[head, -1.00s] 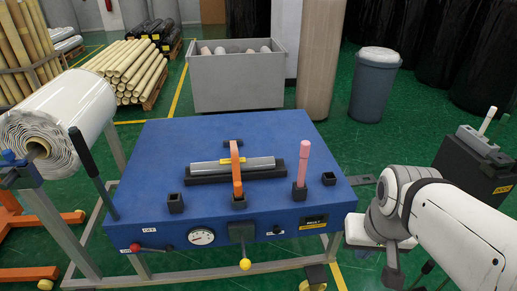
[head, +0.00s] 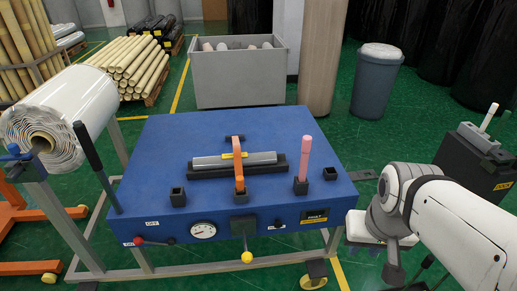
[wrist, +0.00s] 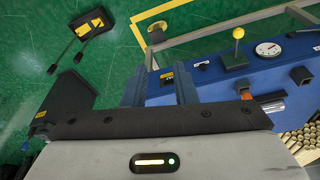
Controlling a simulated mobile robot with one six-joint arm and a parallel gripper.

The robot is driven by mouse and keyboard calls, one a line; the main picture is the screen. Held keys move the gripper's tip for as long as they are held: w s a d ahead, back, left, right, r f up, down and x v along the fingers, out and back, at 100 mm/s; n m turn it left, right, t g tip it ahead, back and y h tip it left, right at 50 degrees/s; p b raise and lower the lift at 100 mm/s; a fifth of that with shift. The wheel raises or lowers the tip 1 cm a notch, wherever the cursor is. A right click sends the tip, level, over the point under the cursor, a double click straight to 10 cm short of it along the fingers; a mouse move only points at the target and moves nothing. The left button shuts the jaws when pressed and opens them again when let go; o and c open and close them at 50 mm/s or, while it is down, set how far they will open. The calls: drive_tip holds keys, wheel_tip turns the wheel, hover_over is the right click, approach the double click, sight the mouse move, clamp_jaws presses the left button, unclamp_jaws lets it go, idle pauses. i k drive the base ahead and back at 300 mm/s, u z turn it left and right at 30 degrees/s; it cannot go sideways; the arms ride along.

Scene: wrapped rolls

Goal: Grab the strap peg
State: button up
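Two pegs stand upright on the blue bench (head: 150,150); I cannot tell which is the strap peg. A pink peg (head: 306,152) stands in a black square socket at the right. An orange peg (head: 239,178) stands in a socket at front centre, before a grey roll (head: 262,158) in a black holder. My gripper (head: 378,238) is beside the bench's right front corner, partly hidden by my arm and apart from both pegs. In the wrist view my gripper (wrist: 159,85) shows two spaced fingers with nothing between them; the pink peg is not clearly visible there.
Empty sockets (head: 177,196) and (head: 330,174) flank the pegs. A yellow-knobbed lever (head: 247,257) and gauge (head: 203,231) are on the bench front. A dark lever (head: 97,165) and white roll (head: 70,105) are left. A black cabinet (head: 465,170) stands right.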

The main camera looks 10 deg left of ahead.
sight(240, 180)
drive_tip(key=k, duration=1.2)
drive_tip(key=u, duration=0.4)
drive_tip(key=i, duration=0.8)
drive_tip(key=u, duration=0.4)
drive_tip(key=i, duration=1.35)
drive_tip(key=z, duration=0.25)
